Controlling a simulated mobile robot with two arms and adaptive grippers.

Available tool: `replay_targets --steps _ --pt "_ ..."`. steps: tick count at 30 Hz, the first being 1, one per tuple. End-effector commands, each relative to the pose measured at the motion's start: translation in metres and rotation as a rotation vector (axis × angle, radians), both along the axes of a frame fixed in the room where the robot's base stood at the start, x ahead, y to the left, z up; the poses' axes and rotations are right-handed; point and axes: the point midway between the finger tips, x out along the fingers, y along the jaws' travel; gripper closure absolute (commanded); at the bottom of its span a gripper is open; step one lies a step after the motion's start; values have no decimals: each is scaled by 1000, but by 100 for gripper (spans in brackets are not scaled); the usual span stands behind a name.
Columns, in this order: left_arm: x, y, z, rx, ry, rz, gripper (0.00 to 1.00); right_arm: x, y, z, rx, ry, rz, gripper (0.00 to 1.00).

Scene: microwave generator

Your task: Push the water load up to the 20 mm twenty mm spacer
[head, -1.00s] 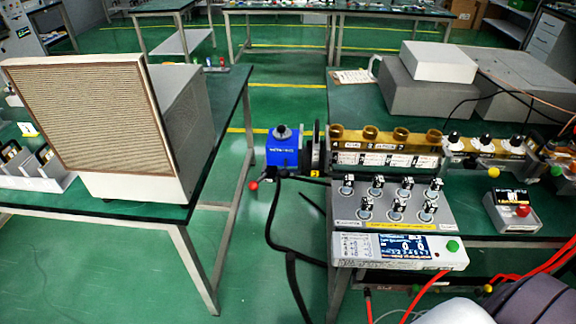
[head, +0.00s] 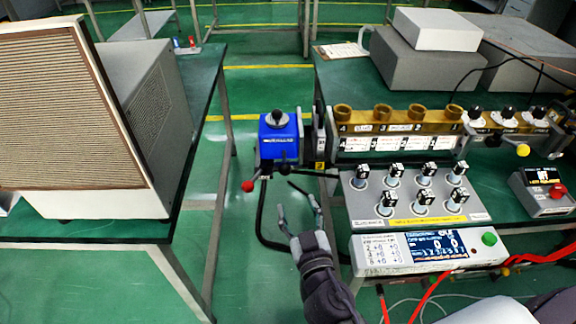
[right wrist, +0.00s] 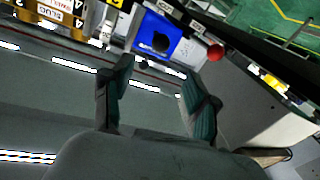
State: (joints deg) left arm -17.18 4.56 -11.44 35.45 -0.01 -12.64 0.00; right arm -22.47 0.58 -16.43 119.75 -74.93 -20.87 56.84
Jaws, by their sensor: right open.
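The water load is most likely the blue box (head: 280,140) with a dark knob on top and a red ball handle (head: 248,186). It sits at the left end of the brass waveguide (head: 400,116), with a dark flange (head: 318,140) at the joint. I cannot tell whether a gap remains there, and I cannot make out the 20 mm spacer. My right gripper (head: 301,208) is open and empty, below and in front of the blue box. In the right wrist view the blue box (right wrist: 157,36) lies beyond the open fingers (right wrist: 157,95). My left gripper is not in view.
A panel with several black-topped plugs (head: 415,205) and a display unit (head: 430,250) stand right of my gripper. A large vented box (head: 75,110) is on the left table. Dark hoses hang below the blue box. The floor between the tables is open.

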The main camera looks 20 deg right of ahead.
Motion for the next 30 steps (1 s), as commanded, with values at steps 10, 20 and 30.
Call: replay_targets --steps 10,20,30 --pt "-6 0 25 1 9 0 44 68 -6 4 -5 0 0 41" --pt "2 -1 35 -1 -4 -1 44 122 -10 1 -2 2 1 41" --pt "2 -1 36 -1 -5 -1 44 132 -11 -1 -2 3 0 41"
